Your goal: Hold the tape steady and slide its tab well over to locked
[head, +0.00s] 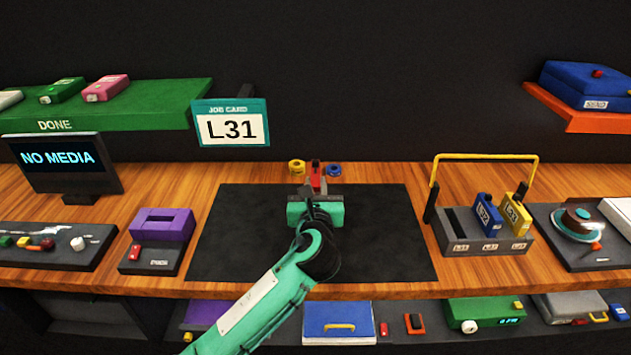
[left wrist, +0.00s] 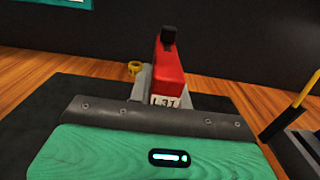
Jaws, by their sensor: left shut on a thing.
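The red tape (head: 316,177), labelled L31 in the left wrist view (left wrist: 170,72), is at the far middle of the dark mat. Its black tab (left wrist: 168,34) stands up on the tape's top end; the tab also shows in the head view (head: 315,163). I cannot tell which end of its travel the tab is at. My left gripper (head: 316,190) is shut on the red tape, its fingers mostly hidden behind the green wrist. My right gripper is not in view.
A rack (head: 480,243) at right holds a blue tape (head: 487,216) and a yellow tape (head: 515,211); its left slot is empty. A yellow ring (head: 297,167) and blue ring (head: 334,170) flank the red tape. The mat (head: 385,240) is otherwise clear. A job card (head: 231,129) reads L31.

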